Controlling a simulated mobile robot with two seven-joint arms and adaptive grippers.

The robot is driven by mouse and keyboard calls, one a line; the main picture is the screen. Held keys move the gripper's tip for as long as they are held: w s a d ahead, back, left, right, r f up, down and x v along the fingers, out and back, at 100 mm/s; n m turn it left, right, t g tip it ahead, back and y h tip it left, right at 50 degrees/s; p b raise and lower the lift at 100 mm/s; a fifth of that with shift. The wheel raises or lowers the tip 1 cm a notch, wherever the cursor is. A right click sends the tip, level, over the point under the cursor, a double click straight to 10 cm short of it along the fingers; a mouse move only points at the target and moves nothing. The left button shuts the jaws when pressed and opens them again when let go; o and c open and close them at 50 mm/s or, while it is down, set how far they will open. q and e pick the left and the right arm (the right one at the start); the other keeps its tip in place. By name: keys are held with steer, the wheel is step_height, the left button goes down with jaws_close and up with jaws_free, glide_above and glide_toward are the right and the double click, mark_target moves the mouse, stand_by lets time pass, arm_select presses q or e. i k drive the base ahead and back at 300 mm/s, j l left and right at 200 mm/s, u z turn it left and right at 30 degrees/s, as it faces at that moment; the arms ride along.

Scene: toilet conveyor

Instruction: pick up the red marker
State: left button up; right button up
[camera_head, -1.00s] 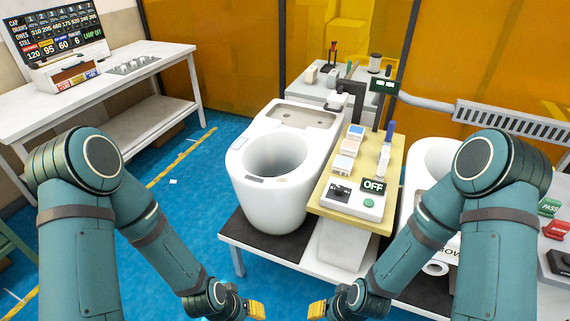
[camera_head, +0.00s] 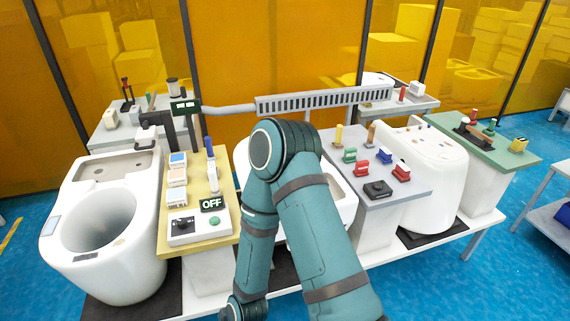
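Several small red things show, and I cannot tell for sure which is the red marker. A thin upright red piece (camera_head: 402,93) stands on the back right table. Two red stamp-like blocks, a left one (camera_head: 362,168) and a right one (camera_head: 401,172), sit on the grey-topped stand (camera_head: 408,197). A red-topped piece (camera_head: 474,116) is on the green-topped stand (camera_head: 500,158). My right arm crosses the middle of the view, with its wrist at the bottom edge; its gripper is cut off. My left gripper is out of view.
A white toilet (camera_head: 112,270) stands at left, beside a yellow board (camera_head: 222,184) with a control box (camera_head: 196,228). Another toilet (camera_head: 440,160) stands between the grey and green stands. My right arm partly hides the middle toilet (camera_head: 345,205).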

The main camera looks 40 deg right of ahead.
mark_target(362, 166)
steer(key=z, duration=1.9)
